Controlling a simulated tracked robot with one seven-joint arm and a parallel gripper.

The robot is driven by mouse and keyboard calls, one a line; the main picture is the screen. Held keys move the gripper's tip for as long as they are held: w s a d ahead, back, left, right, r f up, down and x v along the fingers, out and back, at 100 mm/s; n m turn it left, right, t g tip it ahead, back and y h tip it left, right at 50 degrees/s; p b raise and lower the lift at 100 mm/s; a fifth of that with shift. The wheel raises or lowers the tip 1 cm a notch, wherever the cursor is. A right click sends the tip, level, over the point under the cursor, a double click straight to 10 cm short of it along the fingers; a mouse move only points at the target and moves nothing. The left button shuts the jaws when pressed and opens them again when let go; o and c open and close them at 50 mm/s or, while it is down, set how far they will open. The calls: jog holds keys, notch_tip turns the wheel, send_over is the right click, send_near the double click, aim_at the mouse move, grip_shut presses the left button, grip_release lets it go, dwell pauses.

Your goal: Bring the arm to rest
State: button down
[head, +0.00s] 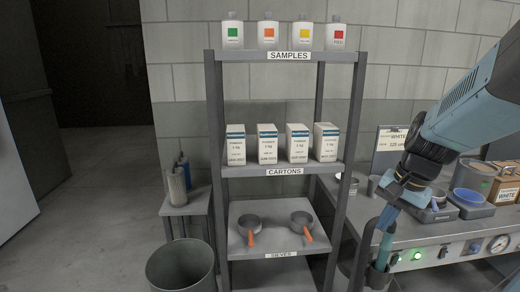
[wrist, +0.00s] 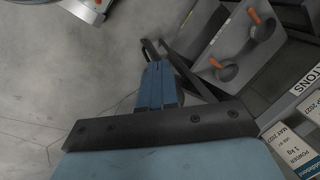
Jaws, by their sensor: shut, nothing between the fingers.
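My gripper (head: 383,250) hangs down at the right of the head view, at the end of my blue and grey arm, with its fingers together and empty. It appears in front of the left end of the workbench (head: 440,232) and to the right of the shelf rack (head: 357,110). In the wrist view my gripper (wrist: 155,75) shows as blue fingers beyond a dark crossbar, over grey floor. Whether the fingers touch the bench edge I cannot tell.
The rack holds sample bottles (head: 269,33), white cartons (head: 268,145) and two sieves with orange handles (head: 249,227). A grey bin (head: 182,268) stands at the lower left. The bench carries a blue-topped tub (head: 469,197) and a gauge (head: 499,244). Open floor (head: 90,200) lies left.

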jog(key=s+a+r+n+t+h, duration=0.2)
jog(key=s+a+r+n+t, duration=0.2)
jog(key=s+r+n, duration=0.2)
notch_tip(320, 180, up, 3)
jog(key=shift+a+n, duration=0.15)
jog(key=shift+n, duration=0.95)
